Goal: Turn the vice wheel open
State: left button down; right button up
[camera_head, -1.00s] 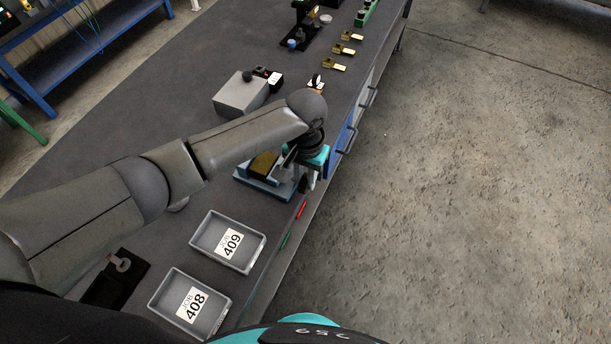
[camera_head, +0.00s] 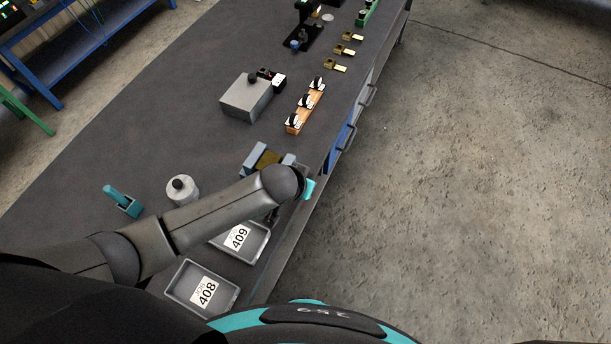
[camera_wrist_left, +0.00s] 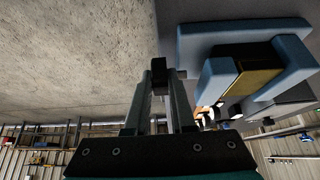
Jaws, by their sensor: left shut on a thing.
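The blue-grey vice (camera_head: 255,157) stands near the bench's right edge, with a brass-coloured block (camera_head: 268,160) between its jaws. My left arm hides its near end in the head view. In the left wrist view the vice (camera_wrist_left: 205,38) fills the upper right, beside the fingers. My left gripper (camera_wrist_left: 159,82) is shut on a small dark piece (camera_wrist_left: 159,63) that looks like the vice wheel's grip. The rest of the wheel cannot be made out. My right gripper is not in view.
Two grey trays marked 409 (camera_head: 262,246) and 408 (camera_head: 229,299) lie on the near side of the vice. A grey box (camera_head: 245,98) and an orange block with several black knobs (camera_head: 292,128) stand beyond it. A round pale object (camera_head: 183,192) stands left.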

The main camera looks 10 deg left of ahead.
pick_arm(q)
jog(key=shift+t, duration=0.5)
jog(key=c, duration=0.8)
grip_release()
jog(key=shift+o, duration=0.2)
jog(key=shift+s, duration=0.1)
jog(key=p+v, duration=0.2)
jog(key=v, duration=1.3)
jog(key=shift+a+p, duration=0.3)
jog(key=shift+p, duration=0.1)
